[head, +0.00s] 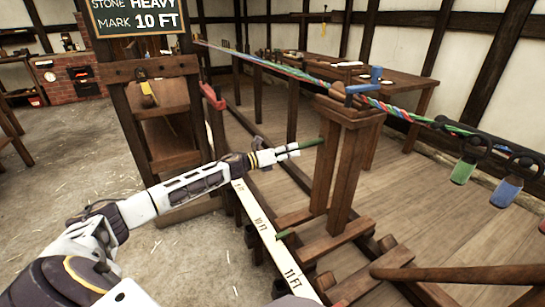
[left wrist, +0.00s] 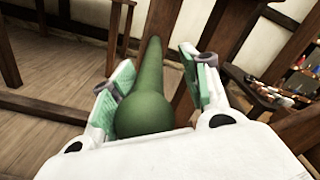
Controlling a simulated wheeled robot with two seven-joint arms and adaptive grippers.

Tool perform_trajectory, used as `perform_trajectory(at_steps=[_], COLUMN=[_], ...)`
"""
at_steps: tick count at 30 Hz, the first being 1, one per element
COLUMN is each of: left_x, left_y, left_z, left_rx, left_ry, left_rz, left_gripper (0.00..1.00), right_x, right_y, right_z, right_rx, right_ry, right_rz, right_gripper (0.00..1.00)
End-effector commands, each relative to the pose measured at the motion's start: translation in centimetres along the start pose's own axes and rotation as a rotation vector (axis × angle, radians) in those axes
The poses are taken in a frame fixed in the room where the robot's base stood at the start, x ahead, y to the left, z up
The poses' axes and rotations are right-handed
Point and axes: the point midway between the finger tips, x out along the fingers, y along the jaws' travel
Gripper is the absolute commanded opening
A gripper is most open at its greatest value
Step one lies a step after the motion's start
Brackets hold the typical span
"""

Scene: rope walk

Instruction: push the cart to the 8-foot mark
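The cart (head: 347,150) is a wooden frame with an upright post on dark rails. A green handle (head: 313,142) sticks out from its post to the left. A small green pointer (head: 285,234) low on the cart is beside the white measuring strip (head: 273,246), between the 10 FT and 11 FT labels, nearer 10. My left gripper (head: 283,153) is at the handle's end. In the left wrist view the handle's rounded end (left wrist: 143,115) lies between the spread fingers (left wrist: 155,60), with a gap at the right one. My right gripper is not in view.
Colored rope strands (head: 270,65) run over the cart's top to hooks at right. A sign (head: 138,18) reads STONE HEAVY, MARK 10 FT, above a wooden frame. A wooden bar (head: 460,273) crosses the lower right. A workbench (head: 400,82) stands behind. Floor at left is clear.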

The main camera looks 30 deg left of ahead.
Motion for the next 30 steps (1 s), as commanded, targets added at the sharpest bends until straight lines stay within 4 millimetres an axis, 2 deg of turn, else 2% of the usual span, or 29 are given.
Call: perform_trajectory(at_steps=[30], left_x=[-4.3], left_y=[0.3], left_z=[-0.2], left_rx=[0.000], left_ry=[0.001], left_rz=[0.004], left_gripper=[0.44], right_x=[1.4], right_y=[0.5], right_z=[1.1], right_rx=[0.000], right_ry=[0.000], right_rz=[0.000], right_gripper=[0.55])
